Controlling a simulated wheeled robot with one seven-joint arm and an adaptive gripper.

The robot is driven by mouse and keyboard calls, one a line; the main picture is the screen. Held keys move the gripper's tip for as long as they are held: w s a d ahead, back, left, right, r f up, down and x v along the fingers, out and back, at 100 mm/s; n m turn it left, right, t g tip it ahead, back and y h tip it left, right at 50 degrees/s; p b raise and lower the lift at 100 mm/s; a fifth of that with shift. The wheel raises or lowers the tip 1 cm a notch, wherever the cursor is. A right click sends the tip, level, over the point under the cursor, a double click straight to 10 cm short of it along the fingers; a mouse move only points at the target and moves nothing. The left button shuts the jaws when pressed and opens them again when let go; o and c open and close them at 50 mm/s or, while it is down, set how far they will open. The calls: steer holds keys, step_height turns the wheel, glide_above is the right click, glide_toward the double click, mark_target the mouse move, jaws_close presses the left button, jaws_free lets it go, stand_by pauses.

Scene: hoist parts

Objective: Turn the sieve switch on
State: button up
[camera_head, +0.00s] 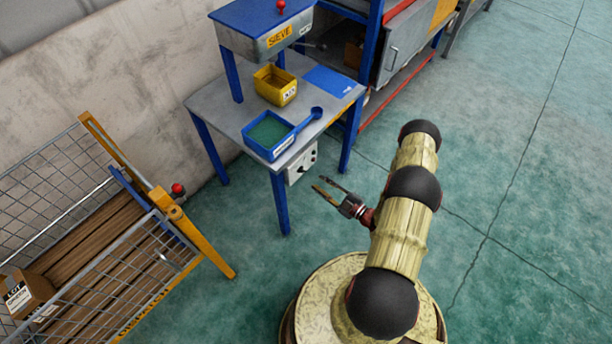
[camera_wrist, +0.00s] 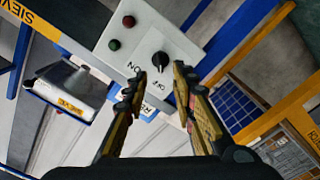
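The sieve switch is a black rotary knob (camera_wrist: 160,60) on a pale grey control box (camera_wrist: 128,32). ON and OFF labels sit by it, inverted in the wrist view; I cannot tell surely which one the knob points to. In the head view the box (camera_head: 301,166) hangs under the table's front edge. The blue and grey sieve (camera_head: 262,46) with its yellow SIEVE label stands above the table. My gripper (camera_head: 320,183) is open and empty, just right of the box and apart from it. In the wrist view its fingers (camera_wrist: 160,74) stand either side of the knob's line.
The table (camera_head: 228,112) holds a blue tray (camera_head: 268,153) with a blue scoop (camera_head: 316,113), and a yellow bin (camera_head: 274,86). A blue table leg (camera_head: 280,203) stands below the box. A mesh cart (camera_head: 110,255) is at left. The floor around my arm is clear.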

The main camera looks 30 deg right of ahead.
mark_target(302, 171)
steer(key=b+x, duration=0.1)
steer(key=x, duration=0.6)
steer(key=shift+w+a+b, duration=0.15)
steer(key=shift+w+b, duration=0.15)
steer(key=shift+w, duration=0.05)
steer(key=shift+c, duration=1.4)
steer(key=c, duration=0.4)
jaws_close()
